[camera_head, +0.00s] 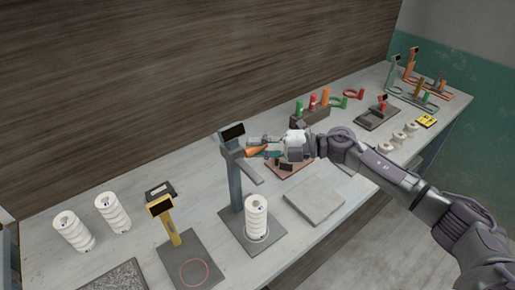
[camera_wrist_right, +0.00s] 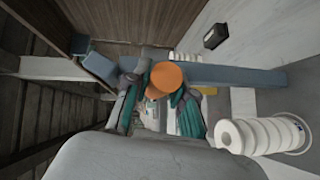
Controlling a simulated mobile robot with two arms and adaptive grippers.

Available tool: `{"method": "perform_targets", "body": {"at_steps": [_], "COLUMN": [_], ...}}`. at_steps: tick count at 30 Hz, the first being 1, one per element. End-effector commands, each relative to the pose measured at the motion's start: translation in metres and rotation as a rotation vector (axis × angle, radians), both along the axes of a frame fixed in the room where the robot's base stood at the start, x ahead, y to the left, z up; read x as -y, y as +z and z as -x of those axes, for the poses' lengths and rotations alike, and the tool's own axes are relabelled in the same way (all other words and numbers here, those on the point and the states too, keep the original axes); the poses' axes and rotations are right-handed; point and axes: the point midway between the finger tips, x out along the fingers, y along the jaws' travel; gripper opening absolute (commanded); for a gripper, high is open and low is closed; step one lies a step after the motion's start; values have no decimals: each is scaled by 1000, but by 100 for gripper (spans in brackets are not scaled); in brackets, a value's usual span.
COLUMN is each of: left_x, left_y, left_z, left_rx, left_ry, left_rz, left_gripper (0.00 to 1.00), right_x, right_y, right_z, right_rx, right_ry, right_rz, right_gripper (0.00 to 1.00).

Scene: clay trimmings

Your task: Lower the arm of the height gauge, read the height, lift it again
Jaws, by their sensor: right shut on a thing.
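The height gauge has a blue-grey column (camera_head: 235,185), a dark display (camera_head: 232,131) at its top and a flat grey base (camera_head: 263,242). Its arm (camera_head: 247,171) sticks out above a white ribbed cylinder (camera_head: 256,215) standing on the base, with a gap between them. My right gripper (camera_head: 262,148) is shut on the gauge's orange knob (camera_head: 256,151) near the top of the column. In the right wrist view the orange knob (camera_wrist_right: 167,77) sits between the teal fingers, and the ribbed cylinder (camera_wrist_right: 262,136) lies to the right. The display's reading is too small to tell. My left gripper is out of view.
A yellow gauge (camera_head: 172,222) stands to the left, with two white ribbed cylinders (camera_head: 112,212) beyond it. A bare grey slab (camera_head: 314,200) lies to the right. Farther right are a rack (camera_head: 310,119) with coloured tools, white rings (camera_head: 398,140) and more gauges (camera_head: 412,66).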

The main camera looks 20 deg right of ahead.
Motion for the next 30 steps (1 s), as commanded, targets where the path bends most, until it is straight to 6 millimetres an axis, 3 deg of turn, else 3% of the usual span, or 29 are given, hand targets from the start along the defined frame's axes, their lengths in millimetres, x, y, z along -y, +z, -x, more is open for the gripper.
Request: {"method": "perform_targets", "body": {"at_steps": [4,5,9,20,25,30], "left_x": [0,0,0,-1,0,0], "left_y": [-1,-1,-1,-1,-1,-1], "left_z": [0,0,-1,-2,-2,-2], "left_rx": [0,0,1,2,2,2], "left_ry": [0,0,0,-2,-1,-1], "left_rz": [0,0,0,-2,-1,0], "left_gripper": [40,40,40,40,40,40], "right_x": [0,0,0,3,24,58], "right_y": [7,7,7,4,6,11], "right_z": [-2,-2,-2,0,9,24], "right_rx": [11,11,11,6,6,5], "right_ry": [-2,-3,-3,-3,-4,-5], "right_rz": [-10,-10,-9,-6,-2,-2], "right_gripper": [0,25,48,50,50,50]}}
